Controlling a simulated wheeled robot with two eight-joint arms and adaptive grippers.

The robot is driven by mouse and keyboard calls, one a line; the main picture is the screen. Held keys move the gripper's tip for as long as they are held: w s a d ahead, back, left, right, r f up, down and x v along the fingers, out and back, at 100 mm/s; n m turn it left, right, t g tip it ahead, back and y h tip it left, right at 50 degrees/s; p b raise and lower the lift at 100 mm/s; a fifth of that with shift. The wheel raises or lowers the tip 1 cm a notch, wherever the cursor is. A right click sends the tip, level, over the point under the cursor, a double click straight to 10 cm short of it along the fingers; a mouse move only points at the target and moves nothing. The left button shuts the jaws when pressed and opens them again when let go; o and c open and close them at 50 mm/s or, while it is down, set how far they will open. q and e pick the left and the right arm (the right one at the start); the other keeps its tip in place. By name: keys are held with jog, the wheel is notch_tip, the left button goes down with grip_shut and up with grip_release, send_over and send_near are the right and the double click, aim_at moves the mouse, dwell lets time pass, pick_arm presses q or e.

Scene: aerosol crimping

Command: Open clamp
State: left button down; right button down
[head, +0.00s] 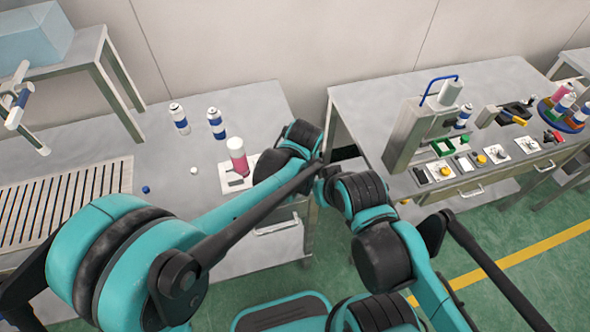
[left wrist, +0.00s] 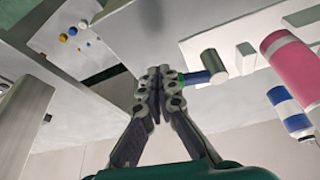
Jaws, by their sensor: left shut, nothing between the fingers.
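A pink can with a white top (head: 238,157) stands at a white plate (head: 230,186) on the left table, beside my left wrist. A small dark fixture part on that plate may be the clamp; it is partly hidden by my arm. In the left wrist view my left gripper (left wrist: 158,77) is shut and empty. Its tips are close to a short blue and green handle-like piece (left wrist: 196,77) that runs to a metal cylinder (left wrist: 213,66). I cannot tell if they touch. The pink can (left wrist: 291,62) is farther right. The fingers of my right gripper do not show.
Blue-and-white cans (head: 216,123) stand behind on the left table (head: 255,98). A small white cap (head: 194,171) and a blue cap (head: 146,190) lie loose. The right table holds a press (head: 415,130), small plates and a round can tray (head: 561,119). A gap separates the tables.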

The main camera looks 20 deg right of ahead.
pick_arm(q)
jog(key=shift+w+d, duration=0.25)
jog(key=shift+w, duration=0.2)
jog(key=shift+w+d, duration=0.2)
jog(key=shift+w, duration=0.25)
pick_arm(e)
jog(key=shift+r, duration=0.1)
